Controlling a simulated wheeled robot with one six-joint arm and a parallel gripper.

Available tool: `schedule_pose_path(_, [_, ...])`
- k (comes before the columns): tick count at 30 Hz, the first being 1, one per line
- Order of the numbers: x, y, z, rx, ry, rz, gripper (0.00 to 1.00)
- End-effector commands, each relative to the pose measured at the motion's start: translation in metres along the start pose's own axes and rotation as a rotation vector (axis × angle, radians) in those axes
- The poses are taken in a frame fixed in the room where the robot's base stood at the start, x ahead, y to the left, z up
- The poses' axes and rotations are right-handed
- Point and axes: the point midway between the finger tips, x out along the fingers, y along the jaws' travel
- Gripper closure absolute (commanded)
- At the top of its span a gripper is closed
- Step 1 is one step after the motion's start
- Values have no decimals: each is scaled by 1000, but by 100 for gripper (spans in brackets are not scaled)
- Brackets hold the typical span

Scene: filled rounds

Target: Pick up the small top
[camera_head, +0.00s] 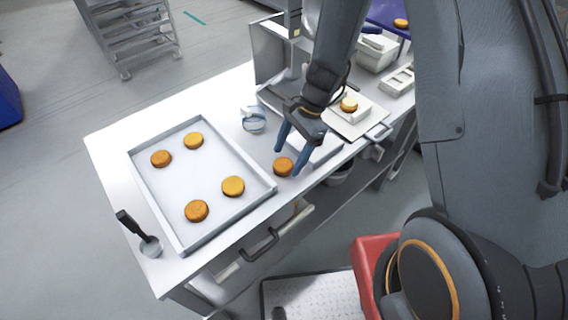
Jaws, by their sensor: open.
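A small orange-brown round (283,168) lies alone on the white worktop, just right of the tray; it looks like the small top, though I cannot be sure. My gripper (286,161) points down at this round with its two blue fingers apart, one on the upper left and one on the right. The fingers are empty. I cannot tell whether the fingertips touch the round or hover above it.
A shallow metal tray (137,163) with several similar rounds stands on the worktop (105,143). Another round (349,104) sits on a white block at right. A metal ring (254,125), a pale slab (322,150) and a black-handled tool (131,224) stand nearby.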

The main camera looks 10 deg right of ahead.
Motion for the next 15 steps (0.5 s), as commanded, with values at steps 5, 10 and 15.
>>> schedule_pose_path(5, [14, 1, 0, -1, 0, 2, 30])
schedule_pose_path(10, [15, 0, 0, -1, 1, 1, 30])
schedule_pose_path(15, [15, 0, 0, -1, 1, 1, 44])
